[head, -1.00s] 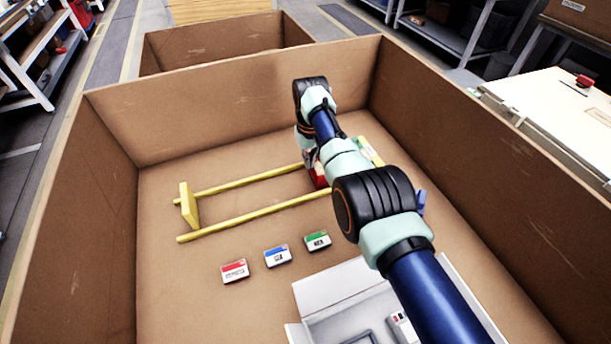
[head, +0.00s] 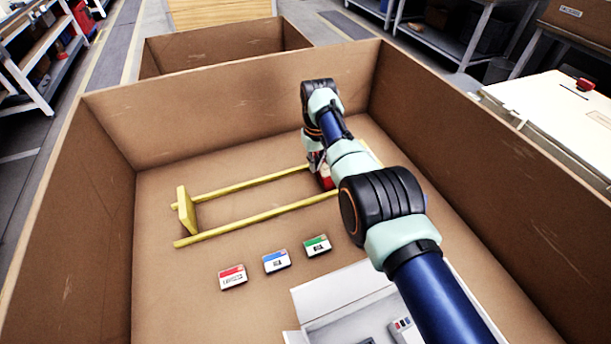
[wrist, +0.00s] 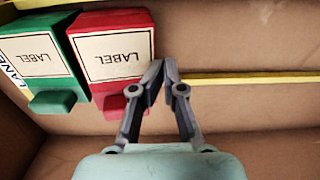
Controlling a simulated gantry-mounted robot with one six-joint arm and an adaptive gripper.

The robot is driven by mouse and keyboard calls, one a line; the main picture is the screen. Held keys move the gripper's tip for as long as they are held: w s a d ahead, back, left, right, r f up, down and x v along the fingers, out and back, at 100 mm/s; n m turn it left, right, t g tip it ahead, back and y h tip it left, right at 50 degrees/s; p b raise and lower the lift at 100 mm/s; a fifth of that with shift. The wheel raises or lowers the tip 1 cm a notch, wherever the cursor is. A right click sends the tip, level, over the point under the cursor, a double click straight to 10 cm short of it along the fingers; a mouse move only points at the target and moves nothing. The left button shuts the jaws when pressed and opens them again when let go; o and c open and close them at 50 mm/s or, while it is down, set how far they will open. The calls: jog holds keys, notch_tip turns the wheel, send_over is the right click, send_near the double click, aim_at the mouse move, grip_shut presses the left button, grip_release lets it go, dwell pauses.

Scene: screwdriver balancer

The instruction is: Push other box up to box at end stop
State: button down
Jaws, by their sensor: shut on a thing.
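In the wrist view a red box (wrist: 112,45) with a white label and a red tab stands at the right of a green box (wrist: 40,56) with a similar label and tab. They are side by side, touching or nearly so. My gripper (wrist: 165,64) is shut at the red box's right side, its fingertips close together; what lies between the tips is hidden. In the head view my gripper (head: 315,160) is partly hidden by my arm, the red box (head: 326,178) shows just beside it, and the green box is hidden behind the arm.
Two yellow rails (head: 265,224) run from a yellow end block (head: 186,210) to the right. Red, blue and green small cards (head: 276,261) lie in front. A white open tray (head: 340,300) is near the bottom. Cardboard walls (head: 235,110) surround the area. The lane between the rails is clear.

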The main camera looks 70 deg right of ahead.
notch_tip(320, 180, up, 7)
jog(key=p, duration=0.6)
